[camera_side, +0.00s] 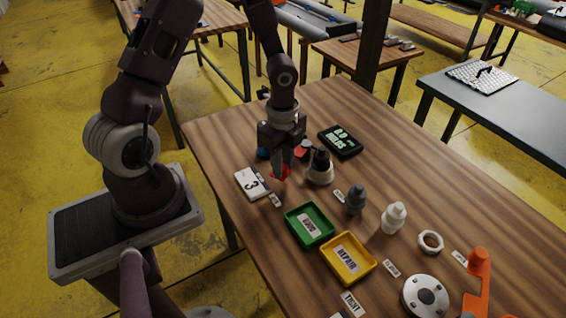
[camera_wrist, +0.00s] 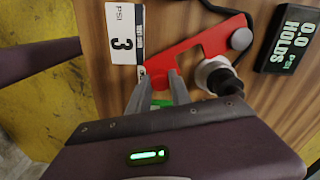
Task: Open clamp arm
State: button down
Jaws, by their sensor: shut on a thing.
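The red clamp arm (camera_wrist: 205,43) lies across the wooden table in the wrist view, with a grey round knob (camera_wrist: 241,38) at its upper right end. My gripper (camera_wrist: 160,82) is shut on its lower left end. In the side view my gripper (camera_side: 282,166) points down at the table, and a red part of the clamp arm (camera_side: 279,174) shows at its fingertips. My gripper hides most of the arm there. A black and white valve (camera_side: 319,167) stands just to the right of my fingers; it also shows in the wrist view (camera_wrist: 219,76).
A gauge reading 0.0 PSI HOLDS (camera_side: 340,141) lies behind the valve. A card marked 3 (camera_side: 252,183) lies left of my gripper. Green (camera_side: 309,225) and yellow (camera_side: 347,258) trays, grey (camera_side: 356,200) and white (camera_side: 394,217) valves, and an orange stand (camera_side: 479,284) lie nearer the camera.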

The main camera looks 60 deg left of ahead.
jog(key=c, duration=1.5)
grip_release()
jog(key=shift+a, duration=0.1)
jog(key=shift+o, duration=0.2)
notch_tip(320, 180, up, 7)
jog(key=shift+r, duration=0.2)
jog(key=s+d+r+n+t, duration=0.2)
jog(key=s+d+r+n, duration=0.2)
jog(key=s+r+n, duration=0.3)
jog(key=s+d+r+n+t, duration=0.3)
jog(key=s+r+n, duration=0.4)
jog(key=r, duration=0.5)
jog(key=shift+s+d+n+t, duration=0.3)
jog(key=shift+s+d+n, duration=0.1)
jog(key=shift+s+d, duration=0.15)
